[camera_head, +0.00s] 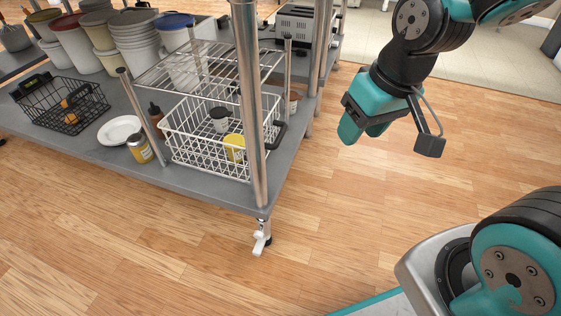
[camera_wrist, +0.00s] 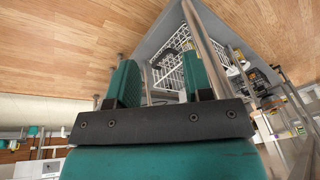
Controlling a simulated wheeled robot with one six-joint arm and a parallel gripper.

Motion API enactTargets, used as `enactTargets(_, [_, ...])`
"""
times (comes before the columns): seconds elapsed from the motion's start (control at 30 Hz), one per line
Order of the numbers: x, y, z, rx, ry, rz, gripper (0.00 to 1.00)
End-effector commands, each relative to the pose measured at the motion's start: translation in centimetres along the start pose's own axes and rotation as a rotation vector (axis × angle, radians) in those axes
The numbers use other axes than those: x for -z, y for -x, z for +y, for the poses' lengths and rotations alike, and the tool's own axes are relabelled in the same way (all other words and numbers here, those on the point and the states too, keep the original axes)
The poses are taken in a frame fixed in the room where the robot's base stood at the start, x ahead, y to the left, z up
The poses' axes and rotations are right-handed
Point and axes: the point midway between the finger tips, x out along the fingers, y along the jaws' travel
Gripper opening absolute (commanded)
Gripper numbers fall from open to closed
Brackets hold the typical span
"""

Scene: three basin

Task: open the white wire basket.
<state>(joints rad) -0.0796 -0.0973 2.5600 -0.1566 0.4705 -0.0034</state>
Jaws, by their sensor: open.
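The white wire basket (camera_head: 207,162) sits on the lower grey shelf, under a small wire rack and behind a steel post. A dark handle (camera_head: 280,130) is on its right end. Inside are a dark-lidded jar (camera_head: 220,119) and a yellow can (camera_head: 235,147). The basket also shows in the wrist view (camera_wrist: 171,74), beyond my fingers. My gripper (camera_head: 364,128) is open and empty, in the air to the right of the basket and apart from it. Its two teal fingers show in the wrist view (camera_wrist: 163,82).
A steel post (camera_head: 249,100) stands in front of the basket. A wire rack (camera_head: 180,75) is above it. A black wire basket (camera_head: 60,105), white plate (camera_head: 119,131) and yellow-labelled jar (camera_head: 140,149) are to the left. Wooden floor is clear right of the shelf.

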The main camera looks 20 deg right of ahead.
Motion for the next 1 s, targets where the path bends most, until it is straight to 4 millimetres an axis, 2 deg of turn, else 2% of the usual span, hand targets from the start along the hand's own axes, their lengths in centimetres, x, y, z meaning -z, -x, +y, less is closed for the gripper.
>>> enactTargets(0.03, [-0.8, -4.5, 1.1, -0.012, -0.016, 0.001, 0.46])
enactTargets(0.1, [-1.2, -7.7, 2.2, -0.026, -0.038, 0.006, 0.46])
enactTargets(0.4, [-2.1, -19.8, 5.2, 0.005, -0.109, 0.035, 0.46])
enactTargets(0.57, [-1.3, -26.6, 4.8, 0.184, -0.174, 0.090, 0.46])
enactTargets(0.67, [0.5, -28.2, 3.6, 0.359, -0.254, 0.170, 0.46])
enactTargets(0.8, [3.6, -28.3, 3.1, 0.594, -0.429, 0.324, 0.46])
enactTargets(0.87, [5.1, -27.8, 3.6, 0.683, -0.525, 0.401, 0.46])
enactTargets(1.0, [8.0, -26.5, 6.6, 0.841, -0.762, 0.582, 0.46])
